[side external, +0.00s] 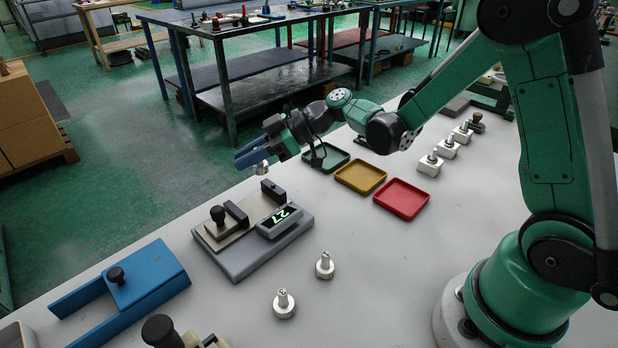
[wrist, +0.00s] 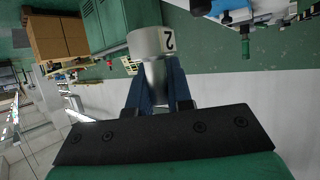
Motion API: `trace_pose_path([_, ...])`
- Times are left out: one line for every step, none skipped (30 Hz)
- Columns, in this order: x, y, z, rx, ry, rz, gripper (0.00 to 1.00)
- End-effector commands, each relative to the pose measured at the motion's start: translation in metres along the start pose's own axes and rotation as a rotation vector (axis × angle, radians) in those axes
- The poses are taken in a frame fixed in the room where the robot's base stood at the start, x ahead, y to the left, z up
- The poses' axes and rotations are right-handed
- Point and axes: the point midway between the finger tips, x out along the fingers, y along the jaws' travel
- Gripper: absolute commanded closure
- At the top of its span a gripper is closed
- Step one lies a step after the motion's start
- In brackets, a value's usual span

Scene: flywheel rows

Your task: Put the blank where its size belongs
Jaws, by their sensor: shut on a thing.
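My gripper (side external: 250,157) has blue fingers and is shut on a silvery round blank (side external: 261,168). It holds the blank in the air above the far end of the grey measuring device (side external: 265,238). In the wrist view, the blank (wrist: 150,42) sits between the fingertips, with a pale label bearing a dark mark like a 2. The device has two dark jaws and a lit display (side external: 279,218) that seems to read 27. A green tray (side external: 325,170), a yellow tray (side external: 360,189) and a red tray (side external: 401,213) stand in a row and look empty.
Two loose silvery knobbed pieces (side external: 284,305) (side external: 325,266) stand on the near table. A blue fixture (side external: 150,282) lies at the left. White blocks with metal pegs (side external: 429,168) line the right back. Bare white table lies between the device and the trays.

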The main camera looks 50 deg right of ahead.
Motion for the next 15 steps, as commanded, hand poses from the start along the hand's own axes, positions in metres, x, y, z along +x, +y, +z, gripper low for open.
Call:
trace_pose_path([0.004, 0.0, 0.008, 0.0, 0.0, 0.0, 1.0])
trace_pose_path([0.006, 0.0, 0.013, 0.0, 0.0, 0.0, 1.0])
trace_pose_path([0.008, 0.0, 0.017, 0.0, 0.0, 0.0, 1.0])
trace_pose_path([0.009, 0.0, 0.02, 0.0, 0.0, 0.0, 1.0])
trace_pose_path([0.011, 0.0, 0.022, 0.0, 0.0, 0.0, 1.0])
trace_pose_path([0.012, 0.0, 0.024, 0.0, 0.0, 0.0, 1.0])
trace_pose_path([0.012, 0.0, 0.025, 0.0, 0.0, 0.0, 1.0])
trace_pose_path([0.013, 0.0, 0.026, 0.0, 0.0, 0.0, 1.0])
trace_pose_path([0.014, 0.0, 0.029, 0.0, 0.0, 0.0, 1.0])
trace_pose_path([0.015, 0.0, 0.031, 0.0, 0.0, 0.0, 1.0])
trace_pose_path([0.017, 0.0, 0.034, 0.0, 0.0, 0.0, 1.0])
trace_pose_path([0.019, 0.0, 0.039, 0.0, 0.0, 0.0, 1.0])
trace_pose_path([0.021, 0.0, 0.043, 0.0, 0.0, 0.0, 1.0])
trace_pose_path([0.022, 0.0, 0.046, 0.0, 0.0, 0.0, 1.0])
trace_pose_path([0.025, 0.0, 0.051, 0.0, 0.0, 0.0, 1.0])
